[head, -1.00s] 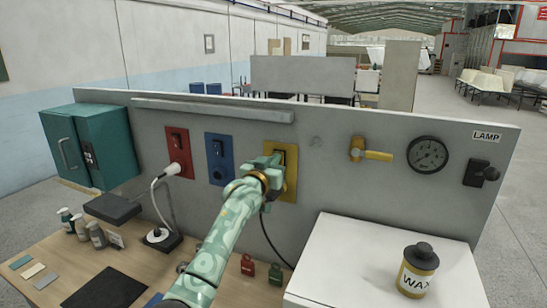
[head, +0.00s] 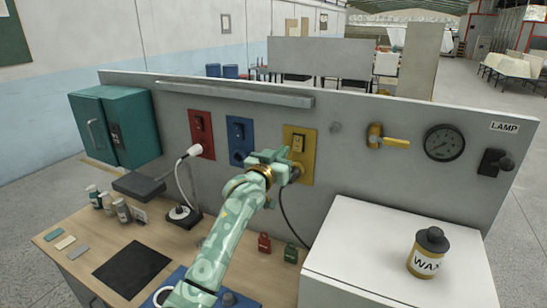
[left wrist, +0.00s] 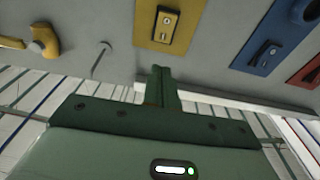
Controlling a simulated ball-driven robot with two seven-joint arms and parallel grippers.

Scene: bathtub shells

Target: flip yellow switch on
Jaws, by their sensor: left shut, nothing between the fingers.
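The yellow switch panel (head: 307,160) is fixed to the grey upright board. Its black switch (head: 298,143) shows uncovered just above my left gripper. My left gripper (head: 284,159) is shut and empty, in front of the panel's lower left part and hiding some of it. In the left wrist view the yellow panel (left wrist: 185,12) and its switch (left wrist: 167,22) show at the top, beyond the shut fingertips (left wrist: 160,72), with a gap in the picture. I cannot tell which way the switch is set. My right gripper is not in view.
Blue (head: 235,127) and red (head: 201,120) panels sit left of the yellow one. A black cable (head: 290,225) hangs below. A wax can (head: 427,255) stands on a white box (head: 375,245).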

